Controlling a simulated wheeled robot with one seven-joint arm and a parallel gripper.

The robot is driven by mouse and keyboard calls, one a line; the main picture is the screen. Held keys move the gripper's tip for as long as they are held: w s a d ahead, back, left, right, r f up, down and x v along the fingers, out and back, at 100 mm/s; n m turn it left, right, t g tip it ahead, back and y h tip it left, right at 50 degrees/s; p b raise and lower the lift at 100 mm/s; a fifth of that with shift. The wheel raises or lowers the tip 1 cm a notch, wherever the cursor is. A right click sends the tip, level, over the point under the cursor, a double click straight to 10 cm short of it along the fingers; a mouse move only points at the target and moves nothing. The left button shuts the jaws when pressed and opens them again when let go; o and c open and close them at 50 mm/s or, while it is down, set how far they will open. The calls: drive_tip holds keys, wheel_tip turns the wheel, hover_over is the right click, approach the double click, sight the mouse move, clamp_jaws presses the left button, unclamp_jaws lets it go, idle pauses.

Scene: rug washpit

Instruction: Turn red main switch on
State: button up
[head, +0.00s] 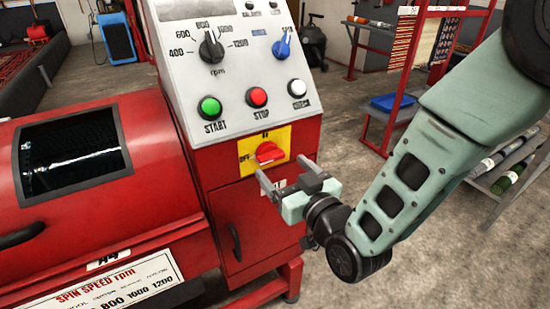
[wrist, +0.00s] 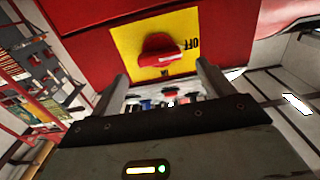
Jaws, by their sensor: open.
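The red main switch (head: 269,153) is a red knob on a yellow plate (head: 247,163), low on the front of the red machine. An "OFF" label stands at the plate's left, and the knob's pointed end looks turned toward it. In the wrist view the red knob (wrist: 160,50) sits on the yellow plate (wrist: 125,42), just beyond the fingertips and roughly midway between them. My gripper (head: 287,176) is open and empty, with its two fingers pointing at the panel just below and right of the knob. I see no contact with the knob.
Above the switch, the sloped grey panel (head: 180,50) carries a green START button (head: 210,107), a red STOP button (head: 257,97), a white button (head: 297,88) and dials. A cabinet door (head: 240,225) lies below. A red rack (head: 385,110) stands behind at right. Open floor lies between.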

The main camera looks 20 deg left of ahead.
sight(274, 159)
drive_tip(key=shift+x, duration=2.35)
drive_tip(key=c, duration=1)
